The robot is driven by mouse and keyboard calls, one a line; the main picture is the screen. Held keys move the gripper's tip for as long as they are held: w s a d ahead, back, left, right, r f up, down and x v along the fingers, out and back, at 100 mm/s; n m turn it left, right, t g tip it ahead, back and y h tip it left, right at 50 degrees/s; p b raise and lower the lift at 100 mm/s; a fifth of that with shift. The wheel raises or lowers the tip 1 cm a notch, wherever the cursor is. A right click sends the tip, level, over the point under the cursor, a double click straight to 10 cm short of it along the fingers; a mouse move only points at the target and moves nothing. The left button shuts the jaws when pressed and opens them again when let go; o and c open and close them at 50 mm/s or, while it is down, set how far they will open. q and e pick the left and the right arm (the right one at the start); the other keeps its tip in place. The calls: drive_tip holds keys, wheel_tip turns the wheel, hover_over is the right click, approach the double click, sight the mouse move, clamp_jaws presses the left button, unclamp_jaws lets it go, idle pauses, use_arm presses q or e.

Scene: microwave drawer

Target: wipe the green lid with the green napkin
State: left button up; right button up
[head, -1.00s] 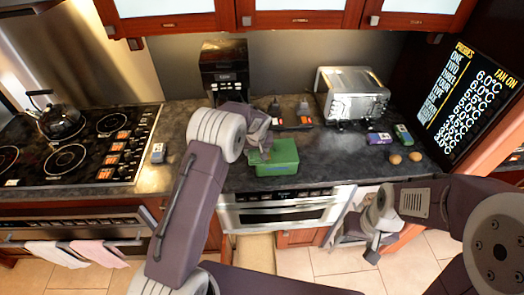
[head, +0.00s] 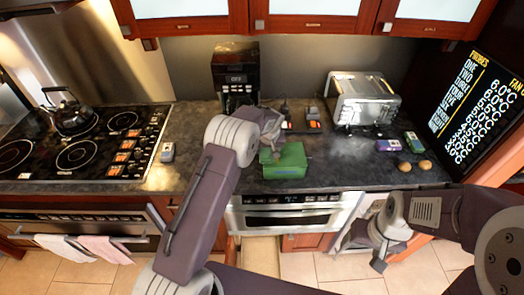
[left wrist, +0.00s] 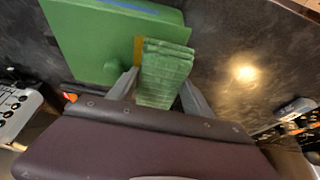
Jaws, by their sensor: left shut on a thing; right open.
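The green lid (head: 291,158) tops a green box on the dark counter, in front of the coffee maker. It also fills the upper left of the left wrist view (left wrist: 85,35), with a small round green knob on it. My left gripper (head: 268,152) is at the lid's left side. In the left wrist view it is shut on the folded green napkin (left wrist: 166,72), whose far end is over or against the lid's edge; I cannot tell if they touch. My right gripper (head: 378,250) is open and empty, low in front of the counter.
A toaster (head: 362,100) stands behind right, and a coffee maker (head: 236,78) behind left. Small boxes (head: 388,145) and brown eggs (head: 425,165) lie to the right. The stove with a kettle (head: 68,115) is at left. An open drawer (head: 260,255) is below the microwave (head: 290,212).

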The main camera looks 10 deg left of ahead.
use_arm(q)
drive_tip(key=shift+w+d, duration=0.2)
drive_tip(key=shift+d, duration=0.55)
drive_tip(key=shift+s+a+r, duration=0.1)
drive_tip(key=shift+s+a, duration=0.2)
drive_tip(key=shift+a, duration=0.7)
drive_tip(key=shift+s+a, duration=0.25)
drive_tip(key=shift+a, duration=0.75)
drive_tip(key=shift+d+r, duration=0.1)
drive_tip(key=shift+r, duration=0.05)
drive_tip(key=shift+r+p, duration=1.7)
drive_tip(key=shift+r, duration=1.2)
